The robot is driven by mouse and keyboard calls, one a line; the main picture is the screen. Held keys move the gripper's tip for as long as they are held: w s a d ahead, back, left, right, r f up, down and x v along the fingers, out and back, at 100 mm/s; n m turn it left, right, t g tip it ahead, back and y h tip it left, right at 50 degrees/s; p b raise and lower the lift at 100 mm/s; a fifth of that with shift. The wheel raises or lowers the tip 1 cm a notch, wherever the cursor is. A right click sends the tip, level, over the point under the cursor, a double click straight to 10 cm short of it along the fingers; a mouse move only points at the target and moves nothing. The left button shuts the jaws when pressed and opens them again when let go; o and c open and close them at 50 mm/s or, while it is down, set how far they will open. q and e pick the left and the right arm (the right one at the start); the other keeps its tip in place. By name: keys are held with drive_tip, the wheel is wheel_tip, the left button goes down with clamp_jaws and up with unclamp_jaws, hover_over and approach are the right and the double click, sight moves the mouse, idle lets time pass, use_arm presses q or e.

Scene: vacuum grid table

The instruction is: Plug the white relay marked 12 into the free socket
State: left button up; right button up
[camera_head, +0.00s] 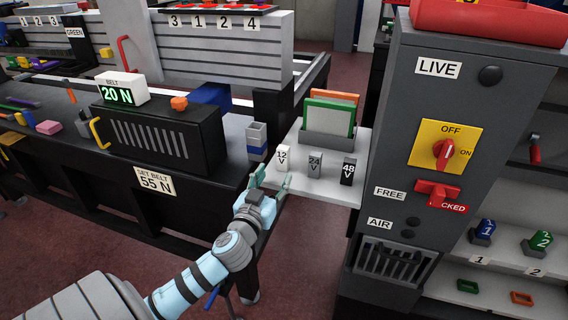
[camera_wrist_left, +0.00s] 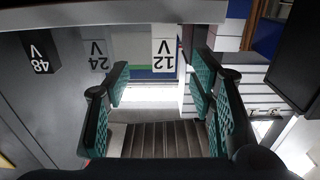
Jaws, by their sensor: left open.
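The white relay (camera_head: 282,157) marked 12 V stands upright at the left end of a row on a white shelf (camera_head: 320,188). In the left wrist view the white relay (camera_wrist_left: 164,50) shows upside down, ahead of the gap between my fingers. My left gripper (camera_head: 268,181) is open and empty, just in front of and below the relay, apart from it as far as I can tell. Its teal finger pads also show in the left wrist view (camera_wrist_left: 160,84). I cannot make out the free socket in either view. My right gripper is not in view.
A grey 24 V relay (camera_head: 315,165) and a black 48 V relay (camera_head: 348,172) stand right of the white one. A grey holder (camera_head: 327,139) with green and orange cards is behind them. A tall grey cabinet (camera_head: 385,130) with a LIVE label stands close to the right.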

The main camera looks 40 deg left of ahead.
sight(282, 158)
use_arm(q)
drive_tip(key=x, duration=0.9)
drive_tip(key=shift+a+r, duration=0.2)
drive_tip(key=shift+a, duration=0.1)
drive_tip(key=shift+w+a+f, duration=0.1)
drive_tip(key=shift+w+f, duration=0.05)
drive_tip(key=shift+w, duration=0.15)
drive_tip(key=shift+s, duration=0.1)
clamp_jaws()
drive_tip(key=shift+r, duration=0.2)
